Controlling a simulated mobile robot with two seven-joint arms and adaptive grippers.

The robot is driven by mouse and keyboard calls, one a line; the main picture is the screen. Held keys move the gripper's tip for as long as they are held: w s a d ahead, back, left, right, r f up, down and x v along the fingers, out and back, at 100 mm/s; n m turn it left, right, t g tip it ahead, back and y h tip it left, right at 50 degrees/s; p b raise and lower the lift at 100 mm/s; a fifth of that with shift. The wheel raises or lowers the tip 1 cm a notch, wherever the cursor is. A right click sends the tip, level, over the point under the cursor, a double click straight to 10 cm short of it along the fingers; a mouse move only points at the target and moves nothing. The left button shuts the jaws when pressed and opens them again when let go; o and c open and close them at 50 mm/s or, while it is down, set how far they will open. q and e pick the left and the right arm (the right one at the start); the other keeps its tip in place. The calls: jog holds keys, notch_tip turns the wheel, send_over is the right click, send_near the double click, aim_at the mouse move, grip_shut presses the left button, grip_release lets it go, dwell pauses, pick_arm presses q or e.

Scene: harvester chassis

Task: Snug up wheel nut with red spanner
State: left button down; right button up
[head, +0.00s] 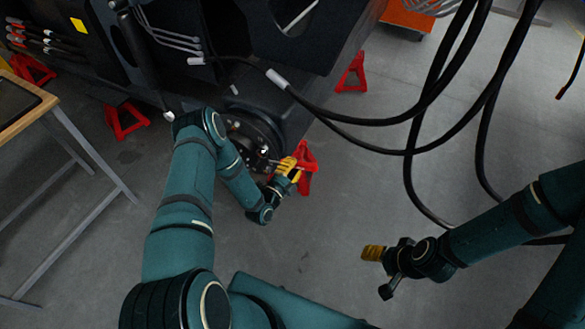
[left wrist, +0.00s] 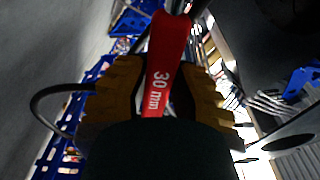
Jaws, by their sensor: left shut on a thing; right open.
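My left gripper (head: 287,169) is at the dark wheel hub (head: 246,138) on the chassis's lower edge, beside a red stand. In the left wrist view, its yellow fingers (left wrist: 160,92) are shut on the red spanner (left wrist: 162,62), marked "30 mm". The spanner's far end runs up to the top of that view, where a small metallic part shows. I cannot tell whether the spanner is seated on a wheel nut; the nut is too small to make out. My right gripper (head: 373,253) is open and empty over the floor, away from the hub.
Red stands (head: 307,168) hold the chassis, another one (head: 126,121) to the left. Thick black hoses (head: 408,130) hang between my arms. A wooden-topped table (head: 50,102) stands at left. The grey floor between the hub and my right gripper is clear.

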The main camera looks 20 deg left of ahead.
pick_arm(q)
jog(key=shift+w+d+b, duration=0.1)
jog(key=shift+w+b, duration=0.2)
jog(key=shift+w, duration=0.95)
jog(key=shift+d+f+m, duration=0.2)
jog(key=shift+f+m, duration=0.25)
jog(key=shift+f, duration=0.15)
jog(key=shift+d+f+m, duration=0.15)
jog(key=shift+f+m, duration=0.3)
jog(key=shift+f, duration=0.25)
jog(key=shift+f, duration=0.1)
notch_tip(320, 180, down, 3)
jog(key=shift+d+r+m, duration=0.1)
jog(key=shift+r+m, duration=0.1)
jog(key=shift+m, duration=1)
jog(key=shift+s+f+m+g, duration=0.1)
jog(key=shift+f+m+g, duration=0.2)
jog(key=shift+f+m, duration=0.95)
